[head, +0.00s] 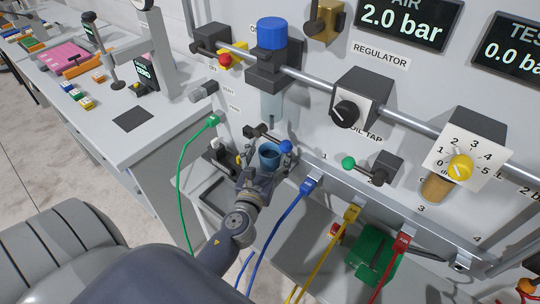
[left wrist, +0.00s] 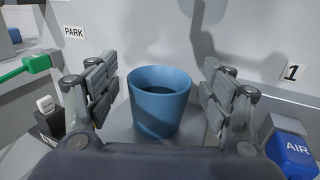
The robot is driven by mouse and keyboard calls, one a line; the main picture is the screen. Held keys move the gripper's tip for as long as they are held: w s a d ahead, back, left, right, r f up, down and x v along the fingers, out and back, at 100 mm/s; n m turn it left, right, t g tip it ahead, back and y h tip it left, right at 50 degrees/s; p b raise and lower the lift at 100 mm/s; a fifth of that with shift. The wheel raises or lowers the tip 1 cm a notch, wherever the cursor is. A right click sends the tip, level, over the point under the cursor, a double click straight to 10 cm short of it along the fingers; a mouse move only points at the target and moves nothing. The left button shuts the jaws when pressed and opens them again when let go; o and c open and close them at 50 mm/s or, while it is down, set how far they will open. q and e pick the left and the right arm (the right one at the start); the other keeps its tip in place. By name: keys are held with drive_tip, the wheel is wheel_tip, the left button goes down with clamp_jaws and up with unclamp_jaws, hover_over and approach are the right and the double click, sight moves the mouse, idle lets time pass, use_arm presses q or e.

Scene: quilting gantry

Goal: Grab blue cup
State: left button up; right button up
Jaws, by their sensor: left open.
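The blue cup (head: 269,156) stands upright on a small grey ledge against the panel, below the clear bowl under the blue knob. In the left wrist view the cup (left wrist: 158,100) is centred between the two fingers, with its open rim visible and a darker inside. My left gripper (left wrist: 160,95) is open, one finger on each side of the cup, with gaps visible on both sides. In the head view my left gripper (head: 256,168) is at the cup's near side and partly covers it. My right gripper is not in view.
A blue hose plug (head: 311,186) sits right of the cup, and it shows in the left wrist view (left wrist: 292,148). A green plug (head: 212,120) is to the left. A valve with a blue ball (head: 286,146) is close to the cup. A grey workbench (head: 165,125) stands left.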

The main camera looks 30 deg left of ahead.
use_arm(q)
drive_tip(key=shift+w+a, duration=0.2)
drive_tip(key=shift+w, duration=0.4)
drive_tip(key=c, duration=1.2)
